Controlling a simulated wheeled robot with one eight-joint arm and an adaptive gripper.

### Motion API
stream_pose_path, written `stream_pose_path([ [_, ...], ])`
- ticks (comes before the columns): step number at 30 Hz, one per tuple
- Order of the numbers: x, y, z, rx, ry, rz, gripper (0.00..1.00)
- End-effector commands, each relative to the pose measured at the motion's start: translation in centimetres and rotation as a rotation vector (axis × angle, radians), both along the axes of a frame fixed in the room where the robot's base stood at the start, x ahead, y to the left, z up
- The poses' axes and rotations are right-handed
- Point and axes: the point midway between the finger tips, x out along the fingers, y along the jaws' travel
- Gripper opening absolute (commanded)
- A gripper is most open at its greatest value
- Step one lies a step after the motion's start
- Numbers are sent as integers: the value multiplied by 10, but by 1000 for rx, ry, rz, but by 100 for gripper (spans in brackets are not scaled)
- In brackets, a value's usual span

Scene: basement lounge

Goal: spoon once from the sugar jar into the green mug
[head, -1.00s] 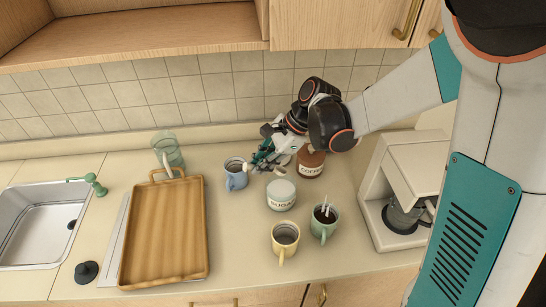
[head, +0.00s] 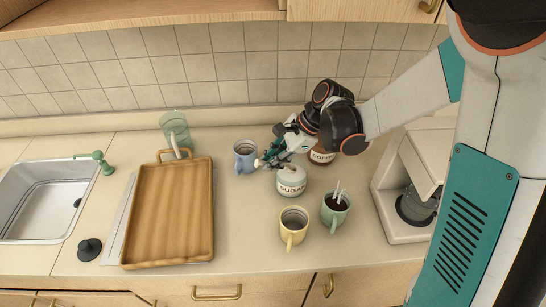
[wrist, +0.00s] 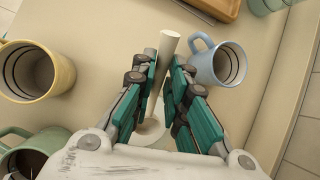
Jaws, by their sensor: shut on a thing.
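My gripper (head: 276,157) is shut on a spoon with a thick pale handle (wrist: 167,48), at the back left of the sugar jar's top. The spoon's handle end (head: 259,163) sticks out to the left. The sugar jar (head: 291,184) is pale with a SUGAR label; my gripper partly covers its top. In the wrist view a pale rounded shape (wrist: 150,127) shows below the fingers; I cannot tell whether the spoon's bowl is inside the jar. The green mug (head: 335,214) stands front right of the jar, holding dark contents and pale sticks; it also shows in the wrist view (wrist: 32,155).
A yellow mug (head: 293,226) stands in front of the jar, a blue mug (head: 245,157) to its left. The coffee jar (head: 322,156) is behind right, a coffee machine (head: 407,185) further right. A wooden tray (head: 168,215) and a glass (head: 175,130) stand left.

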Motion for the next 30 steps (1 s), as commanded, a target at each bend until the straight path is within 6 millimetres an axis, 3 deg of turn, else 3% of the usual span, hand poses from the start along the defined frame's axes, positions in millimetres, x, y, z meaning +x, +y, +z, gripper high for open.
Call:
stream_pose_path([
  [18, 2, -5, -46, 0, 1, -1, 0],
  [30, 0, 0, -13, 0, -1, 1, 0],
])
